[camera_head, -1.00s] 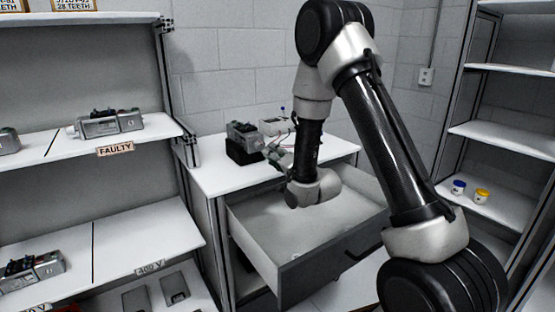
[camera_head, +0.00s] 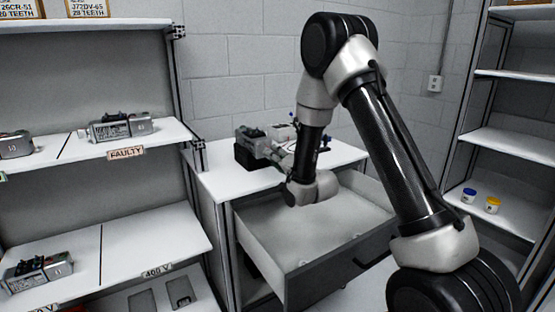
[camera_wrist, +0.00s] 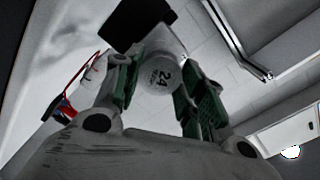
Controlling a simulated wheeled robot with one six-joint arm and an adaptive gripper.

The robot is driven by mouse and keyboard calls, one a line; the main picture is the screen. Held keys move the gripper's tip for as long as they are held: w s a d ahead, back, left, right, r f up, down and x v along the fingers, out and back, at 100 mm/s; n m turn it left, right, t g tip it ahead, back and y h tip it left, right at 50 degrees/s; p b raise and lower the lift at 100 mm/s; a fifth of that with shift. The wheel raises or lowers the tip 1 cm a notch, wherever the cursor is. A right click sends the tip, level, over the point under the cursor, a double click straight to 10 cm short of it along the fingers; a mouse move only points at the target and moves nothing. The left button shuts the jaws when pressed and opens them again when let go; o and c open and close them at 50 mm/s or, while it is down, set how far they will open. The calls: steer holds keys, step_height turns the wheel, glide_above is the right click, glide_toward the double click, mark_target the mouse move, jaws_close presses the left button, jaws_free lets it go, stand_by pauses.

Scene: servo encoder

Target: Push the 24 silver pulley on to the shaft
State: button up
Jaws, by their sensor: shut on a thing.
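The silver pulley marked 24 (camera_wrist: 158,76) sits between the green-padded fingers of my gripper (camera_wrist: 155,92) in the wrist view, its numbered face toward the camera. My gripper is shut on it. A black block (camera_wrist: 137,24) lies just beyond the pulley. In the head view my gripper (camera_head: 279,156) is at the front right side of the grey and black motor unit (camera_head: 254,141) on the white table. The pulley is too small to make out there. The shaft is hidden, so I cannot tell whether the pulley touches it or is around it.
An open drawer (camera_head: 340,243) sticks out below the table (camera_head: 222,180). A light box (camera_head: 283,132) stands behind the motor unit. Similar units stand on the left shelves, one (camera_head: 118,126) above a FAULTY label. Blue (camera_head: 469,195) and yellow (camera_head: 492,205) jars stand on the right shelf.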

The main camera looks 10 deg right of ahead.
steer(key=shift+w, duration=0.15)
steer(key=o, duration=1.2)
steer(key=shift+o, duration=0.5)
steer(key=shift+s, duration=0.3)
steer(key=shift+v, duration=1.25)
